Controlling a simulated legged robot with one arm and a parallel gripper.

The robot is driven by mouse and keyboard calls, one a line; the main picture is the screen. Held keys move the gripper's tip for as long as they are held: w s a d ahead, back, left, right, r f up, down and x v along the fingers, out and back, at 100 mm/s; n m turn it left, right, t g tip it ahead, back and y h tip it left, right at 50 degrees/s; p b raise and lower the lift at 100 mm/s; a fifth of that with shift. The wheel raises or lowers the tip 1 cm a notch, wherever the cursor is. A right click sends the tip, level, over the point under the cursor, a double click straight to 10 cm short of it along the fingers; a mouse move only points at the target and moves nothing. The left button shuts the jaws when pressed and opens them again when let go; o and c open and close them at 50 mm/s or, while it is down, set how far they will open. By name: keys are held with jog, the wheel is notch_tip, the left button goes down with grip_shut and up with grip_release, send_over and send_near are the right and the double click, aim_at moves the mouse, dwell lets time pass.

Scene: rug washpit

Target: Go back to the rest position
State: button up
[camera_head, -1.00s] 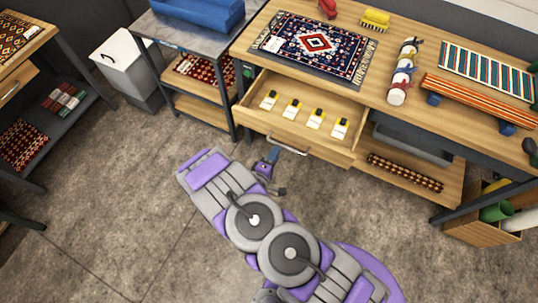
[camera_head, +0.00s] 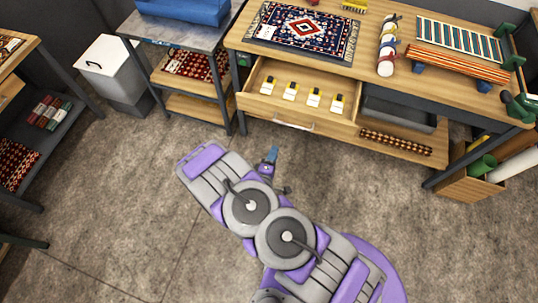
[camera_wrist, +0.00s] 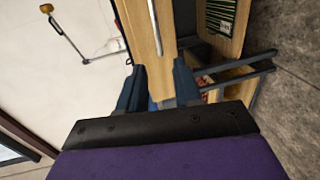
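My gripper (camera_head: 272,156) is at the end of my arm, over the open floor just in front of the bench drawer. In the wrist view its two blue fingers (camera_wrist: 159,78) stand apart with nothing held between them. The wooden drawer (camera_head: 254,103) is pulled open. Its metal handle (camera_head: 293,125) lies beyond the fingertips, and the gripper appears clear of it.
The workbench (camera_head: 372,73) carries a patterned rug (camera_head: 305,30), a tied roll (camera_head: 387,49) and striped textiles. A grey-topped cart (camera_head: 180,32) and a white bin (camera_head: 107,64) stand left. A wooden crate (camera_head: 462,188) with rolls stands right. Floor (camera_head: 120,200) is clear.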

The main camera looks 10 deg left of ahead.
jog(key=w+a+r+m+g+y, duration=0.2)
jog(key=w+a+r+m+g, duration=0.15)
jog(key=r+m+g, duration=0.4)
jog(key=s+d+r+m+g+y, duration=0.2)
jog(key=s+r+m+g, duration=0.15)
jog(key=r, duration=0.85)
jog(key=s+d+r+m+g+h, duration=0.1)
jog(key=s+d+r+m+g, duration=0.2)
jog(key=s+d+r, duration=0.6)
jog(key=s+d+r+m+g+h, duration=0.1)
jog(key=s+d+r+m+g, duration=0.2)
jog(key=s+d+r, duration=0.6)
jog(key=s+d, duration=0.7)
jog(key=s, duration=0.1)
jog(key=shift+s+r, duration=0.35)
dwell(3.1)
